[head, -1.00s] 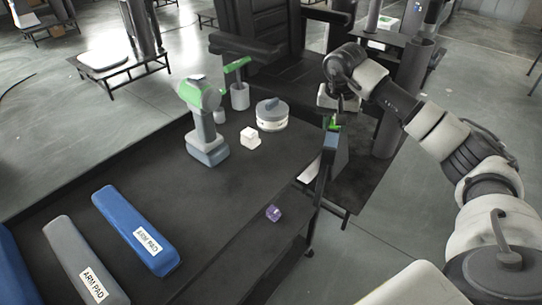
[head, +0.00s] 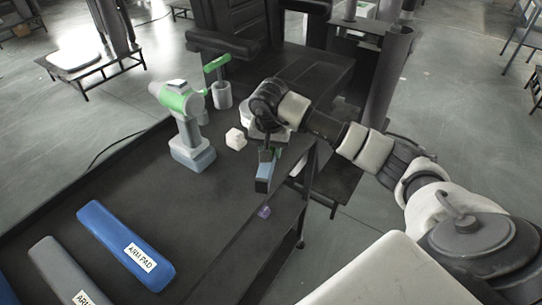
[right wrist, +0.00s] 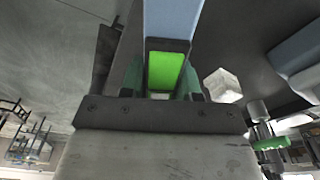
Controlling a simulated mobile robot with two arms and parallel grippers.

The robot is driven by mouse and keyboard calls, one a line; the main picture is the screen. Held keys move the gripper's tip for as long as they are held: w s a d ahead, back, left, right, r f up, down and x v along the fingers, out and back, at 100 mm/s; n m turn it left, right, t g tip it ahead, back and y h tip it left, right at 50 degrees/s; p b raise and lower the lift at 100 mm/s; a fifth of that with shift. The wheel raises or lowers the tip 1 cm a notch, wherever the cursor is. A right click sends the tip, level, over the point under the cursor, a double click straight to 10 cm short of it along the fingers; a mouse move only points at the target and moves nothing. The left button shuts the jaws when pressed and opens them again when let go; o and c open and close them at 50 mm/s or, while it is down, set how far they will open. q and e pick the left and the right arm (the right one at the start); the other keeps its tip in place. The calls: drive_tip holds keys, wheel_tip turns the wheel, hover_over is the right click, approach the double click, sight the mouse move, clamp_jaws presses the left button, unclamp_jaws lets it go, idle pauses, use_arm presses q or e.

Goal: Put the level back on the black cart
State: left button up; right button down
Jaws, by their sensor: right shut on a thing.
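The level is a bar with a grey-blue body (head: 264,172) and a bright green part, which shows in the right wrist view (right wrist: 165,70). My right gripper (head: 270,148) is shut on it, with a finger on each side of the green part (right wrist: 163,84). The level hangs below the gripper, over the right part of the black cart (head: 190,215) in the head view. I cannot tell whether it touches the cart's top. My left gripper is not in view.
On the cart are a green and grey drill (head: 186,125), a white cube (head: 236,138), a grey cup holding a green-handled tool (head: 222,95), and a blue arm pad (head: 125,245). A purple item (head: 264,211) lies near the right edge. The middle is clear.

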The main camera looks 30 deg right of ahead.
wheel_tip(320, 180, down, 3)
drive_tip(key=shift+r, duration=0.15)
drive_tip(key=shift+f, duration=0.5)
drive_tip(key=c, duration=0.8)
unclamp_jaws()
drive_tip(key=shift+f, duration=0.1)
